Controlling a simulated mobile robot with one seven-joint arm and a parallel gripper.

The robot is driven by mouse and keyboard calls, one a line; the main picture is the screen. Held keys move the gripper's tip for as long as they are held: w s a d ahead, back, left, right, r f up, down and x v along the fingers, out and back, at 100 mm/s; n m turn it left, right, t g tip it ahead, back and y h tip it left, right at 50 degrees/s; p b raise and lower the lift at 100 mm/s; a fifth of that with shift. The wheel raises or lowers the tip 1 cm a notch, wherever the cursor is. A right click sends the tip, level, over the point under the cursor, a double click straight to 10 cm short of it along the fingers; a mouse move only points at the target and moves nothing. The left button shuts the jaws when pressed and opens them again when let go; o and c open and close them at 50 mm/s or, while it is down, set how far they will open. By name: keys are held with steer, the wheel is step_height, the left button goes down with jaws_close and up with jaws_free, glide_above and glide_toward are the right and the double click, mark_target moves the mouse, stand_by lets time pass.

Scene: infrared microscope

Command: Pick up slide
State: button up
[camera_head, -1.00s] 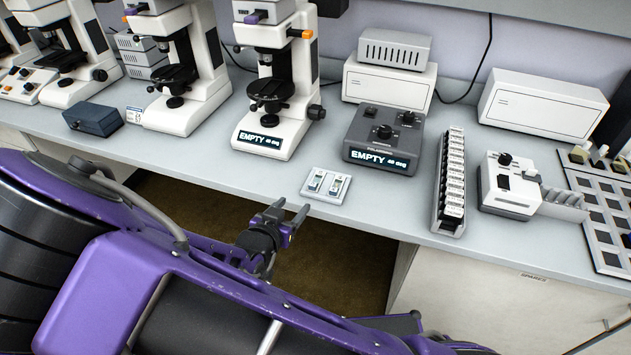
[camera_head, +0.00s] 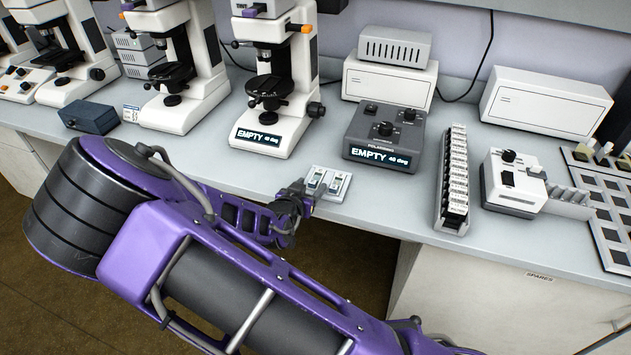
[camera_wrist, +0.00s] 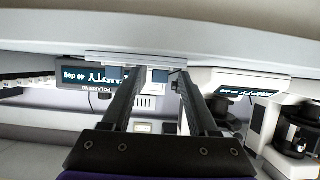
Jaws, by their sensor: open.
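Two slides lie side by side on a small white holder (camera_head: 345,191) at the front edge of the bench: a left slide (camera_head: 316,177) and a right slide (camera_head: 335,183). My gripper (camera_head: 303,190) is at the holder's front left, at the bench edge, and partly covers it. In the wrist view my gripper (camera_wrist: 157,76) has its two fingers apart, with nothing clearly held. The holder (camera_wrist: 150,56) shows edge-on beyond the fingertips there, and a bluish slide end (camera_wrist: 160,76) appears between them. Whether a finger touches a slide cannot be told.
A microscope (camera_head: 275,85) reading EMPTY stands behind left. A grey polarizing box (camera_head: 385,135), also reading EMPTY, stands behind right. A slide rack (camera_head: 455,180) and a white device (camera_head: 512,180) are farther right. Bare bench lies between holder and rack.

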jaws_close()
steer(key=shift+r, duration=0.1)
